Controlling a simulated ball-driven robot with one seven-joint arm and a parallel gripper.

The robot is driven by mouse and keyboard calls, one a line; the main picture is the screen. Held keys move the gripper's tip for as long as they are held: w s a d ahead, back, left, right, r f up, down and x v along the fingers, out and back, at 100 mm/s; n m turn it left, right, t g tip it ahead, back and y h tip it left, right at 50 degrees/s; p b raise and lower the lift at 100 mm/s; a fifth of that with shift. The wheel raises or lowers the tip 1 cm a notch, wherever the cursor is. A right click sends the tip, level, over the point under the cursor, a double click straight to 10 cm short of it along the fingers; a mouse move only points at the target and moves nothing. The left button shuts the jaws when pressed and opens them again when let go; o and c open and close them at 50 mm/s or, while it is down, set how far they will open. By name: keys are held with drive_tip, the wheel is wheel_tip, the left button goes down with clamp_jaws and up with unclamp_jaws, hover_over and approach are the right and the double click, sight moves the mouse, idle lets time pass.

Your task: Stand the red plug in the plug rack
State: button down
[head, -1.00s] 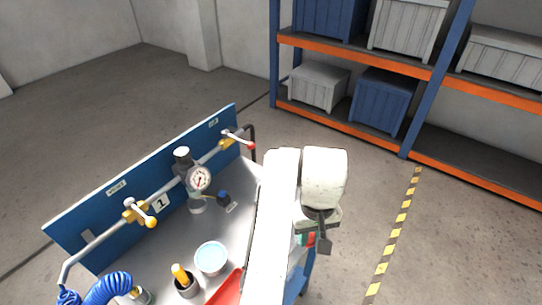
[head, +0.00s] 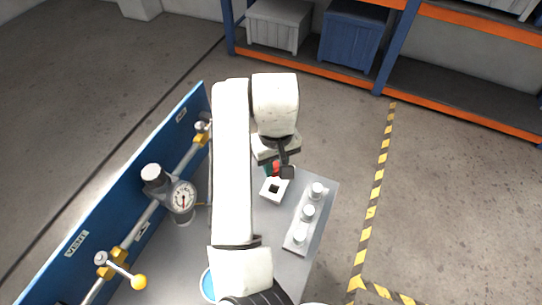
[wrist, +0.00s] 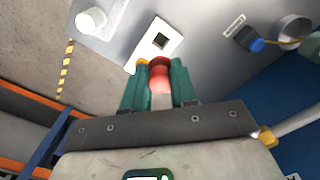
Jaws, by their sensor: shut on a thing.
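My gripper (wrist: 158,82) has its green fingers shut on the red plug (wrist: 160,73), whose rounded red part shows between them in the wrist view. In the head view the red plug (head: 276,168) is a small red spot below my wrist, partly hidden by it. Just beyond the fingertips in the wrist view is a white block (wrist: 139,53) with a dark square opening. The block (head: 269,196) also shows in the head view, close below the plug. The plug appears apart from it. I cannot tell for sure whether this block is the plug rack.
The blue panel (head: 75,243) with pipe, gauge (head: 183,197) and yellow-knobbed valve lever (head: 138,282) stands at left. A blue-topped tub (head: 207,285) is partly hidden by my arm.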

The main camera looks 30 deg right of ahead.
sight(274, 175)
drive_tip(key=shift+f+b, duration=2.25)
drive_tip(key=shift+f, duration=0.35)
drive_tip(key=shift+f+b, duration=0.4)
drive_tip(key=shift+f, duration=0.45)
drive_tip(key=shift+f, duration=1.1)
idle(0.9)
drive_tip(key=shift+p, duration=0.3)
drive_tip(key=shift+c, duration=1.7)
unclamp_jaws()
drive_tip(key=shift+r+p, duration=3.55)
drive_tip(key=shift+r, duration=0.25)
